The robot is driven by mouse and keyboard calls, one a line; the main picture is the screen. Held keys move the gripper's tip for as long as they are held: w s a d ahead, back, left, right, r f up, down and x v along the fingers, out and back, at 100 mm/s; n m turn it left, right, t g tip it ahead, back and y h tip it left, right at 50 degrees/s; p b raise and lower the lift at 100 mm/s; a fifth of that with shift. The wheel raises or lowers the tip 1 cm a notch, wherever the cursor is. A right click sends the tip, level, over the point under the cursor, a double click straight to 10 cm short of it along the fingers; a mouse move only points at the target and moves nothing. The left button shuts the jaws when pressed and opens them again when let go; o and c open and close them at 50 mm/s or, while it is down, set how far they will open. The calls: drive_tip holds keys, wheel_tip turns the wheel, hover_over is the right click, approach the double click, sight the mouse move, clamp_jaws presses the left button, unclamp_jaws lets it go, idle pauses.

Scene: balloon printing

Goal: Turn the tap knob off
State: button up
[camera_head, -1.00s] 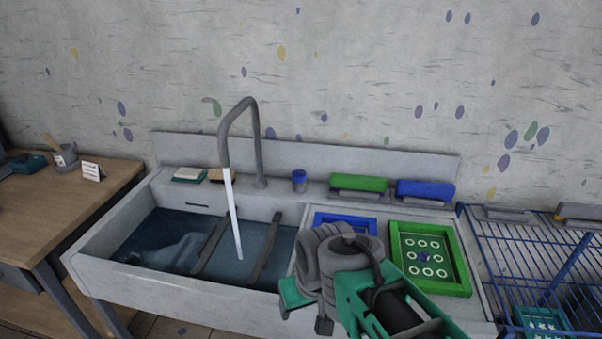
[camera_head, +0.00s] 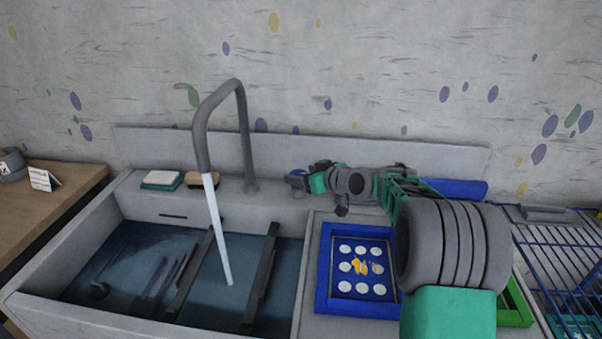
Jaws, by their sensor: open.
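The grey tap (camera_head: 238,130) curves up behind the sink, and a white stream of water (camera_head: 216,228) runs from its spout into the basin. The small blue tap knob (camera_head: 297,176) stands on the sink's back ledge, right of the tap's base. My gripper (camera_head: 308,180) is at the knob, reaching in from the right with its jaws open. The fingertips are small and partly cover the knob, so I cannot tell whether they touch it.
The sink basin (camera_head: 65,290) holds water, with two dark bars across it. A blue-framed screen (camera_head: 322,270) lies on the right counter. A green-framed one (camera_head: 516,305) is mostly behind my arm. A sponge and brush sit on the back ledge. A blue wire rack (camera_head: 560,255) stands at right.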

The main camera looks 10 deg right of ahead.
drive_tip(key=shift+x, duration=1.35)
drive_tip(key=shift+c, duration=0.6)
